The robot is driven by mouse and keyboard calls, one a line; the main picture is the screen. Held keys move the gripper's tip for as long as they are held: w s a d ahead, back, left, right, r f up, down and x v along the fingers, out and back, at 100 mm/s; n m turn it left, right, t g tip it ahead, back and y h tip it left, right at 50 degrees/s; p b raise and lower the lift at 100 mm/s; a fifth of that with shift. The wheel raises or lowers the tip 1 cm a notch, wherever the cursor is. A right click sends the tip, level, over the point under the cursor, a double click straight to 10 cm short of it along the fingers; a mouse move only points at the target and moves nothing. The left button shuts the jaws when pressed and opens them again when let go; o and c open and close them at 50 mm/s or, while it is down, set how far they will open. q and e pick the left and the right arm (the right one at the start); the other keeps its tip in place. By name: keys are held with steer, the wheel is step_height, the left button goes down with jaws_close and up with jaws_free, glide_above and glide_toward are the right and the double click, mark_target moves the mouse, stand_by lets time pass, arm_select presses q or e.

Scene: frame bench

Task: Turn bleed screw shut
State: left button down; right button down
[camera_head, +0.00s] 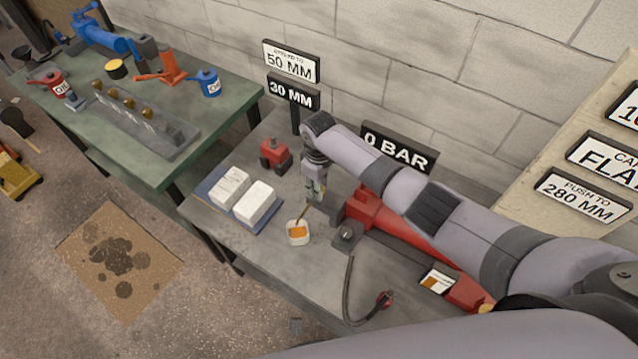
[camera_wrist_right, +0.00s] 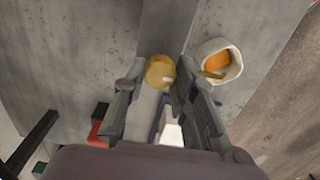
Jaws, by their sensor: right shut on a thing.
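The screw sits above a grey block or bar. In the head view the gripper hides the screw. How far it is turned does not show. My left gripper is not in view.
A white cup (camera_head: 298,237) with orange contents and a stick stands close to the gripper. White blocks (camera_head: 256,202) lie on a blue mat to the left. A small red device (camera_head: 275,155) and a "0 BAR" sign (camera_head: 398,150) stand behind. A dark hose (camera_head: 350,295) lies in front.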

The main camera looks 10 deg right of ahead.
stand_by(0.3)
steer(key=c, duration=1.3)
jaws_free()
steer(key=shift+r, duration=0.1)
step_height(320, 180, up, 12)
